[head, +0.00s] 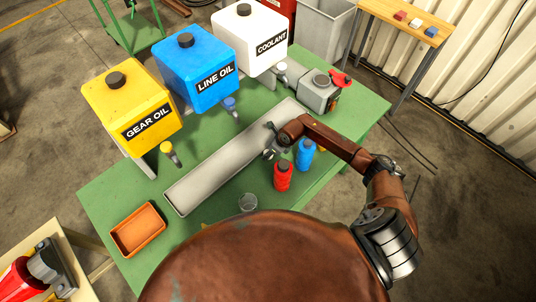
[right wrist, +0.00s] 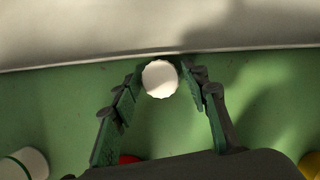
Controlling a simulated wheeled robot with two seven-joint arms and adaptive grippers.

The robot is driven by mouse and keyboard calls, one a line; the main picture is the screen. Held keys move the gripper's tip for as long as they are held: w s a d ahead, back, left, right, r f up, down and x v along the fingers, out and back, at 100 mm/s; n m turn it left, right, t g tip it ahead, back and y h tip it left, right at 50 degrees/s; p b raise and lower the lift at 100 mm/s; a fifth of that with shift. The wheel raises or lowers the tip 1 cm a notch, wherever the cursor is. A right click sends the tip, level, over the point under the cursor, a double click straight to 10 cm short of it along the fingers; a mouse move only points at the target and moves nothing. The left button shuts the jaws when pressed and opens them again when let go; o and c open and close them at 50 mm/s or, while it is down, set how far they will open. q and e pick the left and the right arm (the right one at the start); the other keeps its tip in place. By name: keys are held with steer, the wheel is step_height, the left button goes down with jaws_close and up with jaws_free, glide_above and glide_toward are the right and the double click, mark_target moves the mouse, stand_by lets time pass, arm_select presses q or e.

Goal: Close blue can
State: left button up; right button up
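A blue can (head: 305,155) stands on the green table, near its front edge, beside a red can (head: 283,177). Both have dark tops in the head view; whether the blue one is capped I cannot tell. My right gripper (head: 269,153) is low over the table, left of the blue can and by the long metal tray. In the right wrist view its fingers (right wrist: 161,88) are open on either side of a white ribbed round cap (right wrist: 160,79), with gaps visible at the sides. A sliver of red (right wrist: 130,159) shows below. My left gripper is not in view.
The long grey tray (head: 205,180) runs across the table (head: 110,195). Behind it stand yellow (head: 125,105), blue (head: 197,70) and white (head: 250,38) oil and coolant containers with taps. An orange tray (head: 138,230) sits front left. A grey device with red handle (head: 320,90) stands back right.

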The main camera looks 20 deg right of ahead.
steer(key=c, duration=0.5)
step_height(320, 180, up, 18)
steer(key=b, duration=0.3)
stand_by(0.4)
